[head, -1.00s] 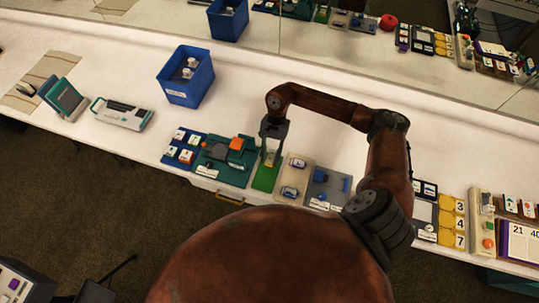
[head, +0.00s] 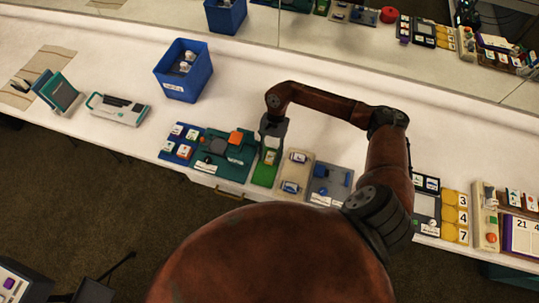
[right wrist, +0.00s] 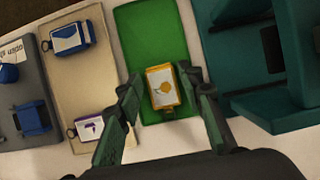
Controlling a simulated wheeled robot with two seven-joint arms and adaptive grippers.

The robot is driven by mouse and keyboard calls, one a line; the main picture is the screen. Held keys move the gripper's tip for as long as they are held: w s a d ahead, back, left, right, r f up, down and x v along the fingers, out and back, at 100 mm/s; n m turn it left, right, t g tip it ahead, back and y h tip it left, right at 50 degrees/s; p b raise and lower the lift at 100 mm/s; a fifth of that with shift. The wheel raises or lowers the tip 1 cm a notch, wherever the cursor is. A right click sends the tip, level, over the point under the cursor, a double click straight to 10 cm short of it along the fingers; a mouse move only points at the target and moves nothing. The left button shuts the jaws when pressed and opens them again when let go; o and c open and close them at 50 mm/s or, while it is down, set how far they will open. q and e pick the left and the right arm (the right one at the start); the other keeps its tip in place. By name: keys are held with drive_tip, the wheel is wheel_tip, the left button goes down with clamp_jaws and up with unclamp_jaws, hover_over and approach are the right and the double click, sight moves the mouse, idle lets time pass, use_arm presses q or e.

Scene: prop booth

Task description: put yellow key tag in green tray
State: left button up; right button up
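The green tray (head: 264,176) is a narrow flat tray near the front edge of the table; it also fills the top middle of the right wrist view (right wrist: 147,45). The yellow key tag (right wrist: 163,88), with a pale face and a small metal ring, is over the tray's near part and seems to lie on it. My right gripper (right wrist: 164,92) is open, with one finger on each side of the tag and a gap to both. In the head view my right gripper (head: 270,150) points down over the tray's far end. My left gripper is not in view.
A beige tray (right wrist: 86,85) with blue and purple tags lies beside the green tray. A grey tray (head: 322,197) lies beyond it. A teal tray (head: 224,172) with raised parts is on the other side. A blue bin (head: 183,90) stands further back. The table behind is mostly clear.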

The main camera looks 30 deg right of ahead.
drive_tip(key=shift+o, duration=1.3)
drive_tip(key=v, duration=1.2)
